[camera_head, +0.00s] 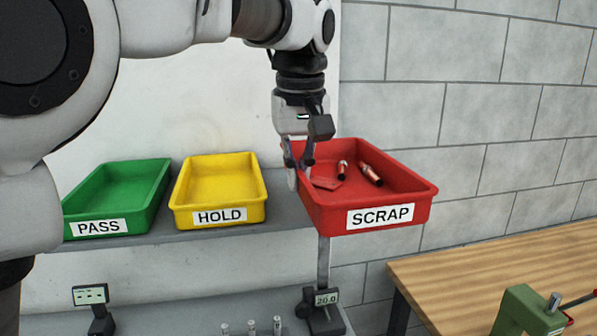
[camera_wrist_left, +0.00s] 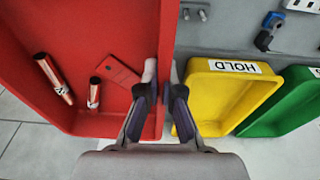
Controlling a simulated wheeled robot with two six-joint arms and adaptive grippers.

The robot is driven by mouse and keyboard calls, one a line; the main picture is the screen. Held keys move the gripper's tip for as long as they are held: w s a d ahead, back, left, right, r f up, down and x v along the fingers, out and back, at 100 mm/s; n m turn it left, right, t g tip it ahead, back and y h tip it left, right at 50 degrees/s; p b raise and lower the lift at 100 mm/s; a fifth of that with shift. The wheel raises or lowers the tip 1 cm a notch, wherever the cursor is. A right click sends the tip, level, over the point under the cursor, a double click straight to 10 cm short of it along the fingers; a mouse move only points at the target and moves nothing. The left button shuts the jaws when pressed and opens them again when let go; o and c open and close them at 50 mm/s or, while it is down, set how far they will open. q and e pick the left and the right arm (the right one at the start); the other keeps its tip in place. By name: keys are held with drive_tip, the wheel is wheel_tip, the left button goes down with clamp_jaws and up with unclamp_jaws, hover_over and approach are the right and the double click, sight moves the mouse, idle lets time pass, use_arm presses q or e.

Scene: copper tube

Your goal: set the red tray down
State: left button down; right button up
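The red tray (camera_head: 415,211), labelled SCRAP, is at the right of the shelf in the head view. Its right part reaches out past the shelf's end. I cannot tell whether its underside touches the shelf. Two copper tubes and a flat red piece lie inside. My left gripper (camera_head: 300,165) is at the tray's left wall. In the left wrist view, the fingers (camera_wrist_left: 163,92) straddle the wall of the red tray (camera_wrist_left: 60,118), one inside and one outside, and look shut on it. My right gripper is in neither view.
A yellow HOLD tray (camera_head: 218,182) and a green PASS tray (camera_head: 117,190) stand on the grey shelf (camera_head: 170,239). A gauge stand (camera_head: 323,297) is below the red tray. A wooden table (camera_head: 480,270) with a green vise (camera_head: 527,312) is at lower right.

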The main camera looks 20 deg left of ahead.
use_arm(q)
drive_tip(key=w+a+p, duration=0.2)
drive_tip(key=w+a, duration=0.1)
drive_tip(key=w, duration=0.1)
drive_tip(key=w+a+f+p, duration=0.1)
drive_tip(key=w+a+p, duration=0.2)
drive_tip(key=w+a, duration=0.1)
drive_tip(key=w+a+p, duration=0.2)
drive_tip(key=w+a, duration=0.1)
drive_tip(key=w, duration=0.2)
drive_tip(key=shift+w+a+f+p, duration=0.15)
drive_tip(key=shift+w+a+p, duration=0.15)
drive_tip(key=shift+w+p, duration=0.1)
wheel_tip(320, 180, down, 2)
drive_tip(key=shift+s+f+p, duration=0.1)
drive_tip(key=shift+p, duration=0.2)
wheel_tip(320, 180, down, 3)
drive_tip(key=shift+p, duration=1.15)
drive_tip(key=shift+w+a+f, duration=0.1)
drive_tip(key=shift+w+f, duration=0.15)
drive_tip(key=c, duration=1.7)
unclamp_jaws()
drive_tip(key=shift+f, duration=0.1)
drive_tip(key=o, duration=0.4)
drive_tip(key=shift+s, duration=0.1)
